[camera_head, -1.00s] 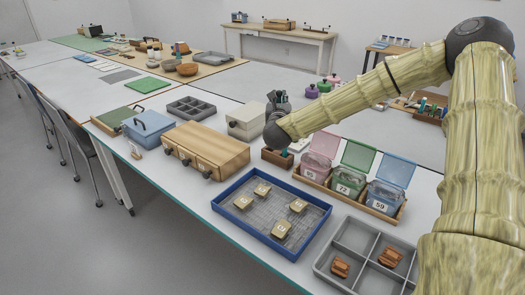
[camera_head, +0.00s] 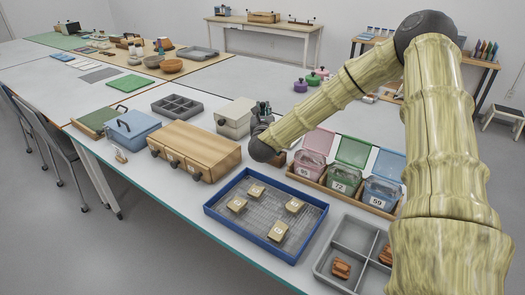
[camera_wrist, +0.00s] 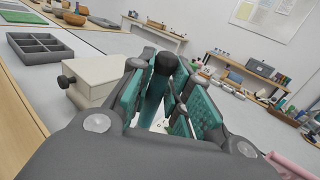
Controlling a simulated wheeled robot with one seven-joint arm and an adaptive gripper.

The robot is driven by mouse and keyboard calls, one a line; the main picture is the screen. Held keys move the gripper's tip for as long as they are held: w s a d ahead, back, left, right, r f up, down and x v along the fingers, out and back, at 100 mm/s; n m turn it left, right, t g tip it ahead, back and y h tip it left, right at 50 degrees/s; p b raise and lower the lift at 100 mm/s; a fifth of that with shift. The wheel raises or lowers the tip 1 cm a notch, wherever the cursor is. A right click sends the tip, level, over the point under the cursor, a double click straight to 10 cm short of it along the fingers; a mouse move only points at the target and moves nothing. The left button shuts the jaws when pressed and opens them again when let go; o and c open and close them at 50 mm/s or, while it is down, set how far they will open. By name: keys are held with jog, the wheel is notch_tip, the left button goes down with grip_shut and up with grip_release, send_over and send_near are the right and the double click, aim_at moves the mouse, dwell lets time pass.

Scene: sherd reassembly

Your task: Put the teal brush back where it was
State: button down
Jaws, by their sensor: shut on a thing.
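My gripper (camera_head: 262,110) is beside the grey-white drawer box, to its right, with its fingers away from the camera. In the wrist view my gripper (camera_wrist: 165,100) is shut on a teal brush (camera_wrist: 154,98), a slim teal shaft with a black end standing up between the teal-faced finger pads. The brush's lower part is hidden by the fingers. In the head view I cannot make out the brush. A small brown wooden holder (camera_head: 281,157) shows only in part behind my wrist, left of the lidded bins.
The grey-white drawer box (camera_head: 234,118) also shows in the wrist view (camera_wrist: 98,80). A wooden drawer chest (camera_head: 200,148), a blue tray (camera_head: 216,208) with several numbered blocks, open-lidded bins (camera_head: 345,182) and a grey divided tray (camera_head: 340,245) crowd the near table. A grey compartment tray (camera_head: 180,106) stands further back.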

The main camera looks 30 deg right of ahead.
jog(key=shift+f+p, duration=0.5)
jog(key=shift+f, duration=4.25)
jog(key=shift+a+f, duration=0.1)
jog(key=shift+f, duration=0.05)
jog(key=c, duration=1.3)
grip_release()
jog(key=shift+c, duration=0.2)
jog(key=shift+r, duration=0.25)
jog(key=b+v, duration=0.2)
jog(key=v, duration=1)
jog(key=shift+f, duration=0.15)
